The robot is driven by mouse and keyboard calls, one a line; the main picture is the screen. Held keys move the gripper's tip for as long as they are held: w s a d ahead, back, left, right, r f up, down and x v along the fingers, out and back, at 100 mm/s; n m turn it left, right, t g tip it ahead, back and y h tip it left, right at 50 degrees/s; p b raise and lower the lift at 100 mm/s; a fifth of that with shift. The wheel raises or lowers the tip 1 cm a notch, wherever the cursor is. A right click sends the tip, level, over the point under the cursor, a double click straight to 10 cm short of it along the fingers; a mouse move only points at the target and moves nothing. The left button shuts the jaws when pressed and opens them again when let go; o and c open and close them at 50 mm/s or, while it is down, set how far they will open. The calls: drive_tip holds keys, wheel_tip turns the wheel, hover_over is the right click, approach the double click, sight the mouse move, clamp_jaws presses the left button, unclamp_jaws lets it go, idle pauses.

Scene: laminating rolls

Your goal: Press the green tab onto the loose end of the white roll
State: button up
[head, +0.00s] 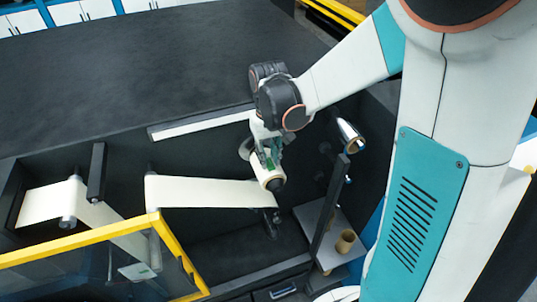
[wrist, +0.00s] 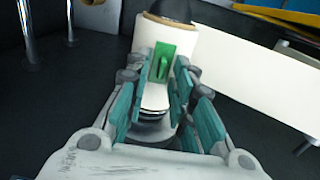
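The white roll (head: 266,171) sits on a dark spindle, with its web stretched out to the left in the head view. In the wrist view the roll (wrist: 187,47) shows its brown core edge and dark cap at the top. The green tab (wrist: 164,63) lies flat against the roll's face, its raised grip toward me. My gripper (wrist: 163,78) is at the roll, with teal-padded fingers spread on both sides of the tab and a gap around its grip. Whether the tab covers the loose end is hidden. In the head view my gripper (head: 268,150) partly covers the roll.
The white web (head: 210,192) runs left over rollers. A yellow-framed clear guard (head: 80,243) stands at the front left. A shelf with a brown core (head: 345,242) is at the right, below a shiny roller (head: 350,134). The dark top (head: 140,80) behind is clear.

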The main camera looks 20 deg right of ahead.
drive_tip(key=shift+r, duration=0.1)
wheel_tip(320, 180, up, 12)
drive_tip(key=s+f+t+b, duration=0.7)
drive_tip(key=s+f+b, duration=0.8)
drive_tip(key=f+b, duration=0.3)
drive_tip(key=shift+f+b, duration=0.3)
drive_tip(key=shift+b, duration=0.8)
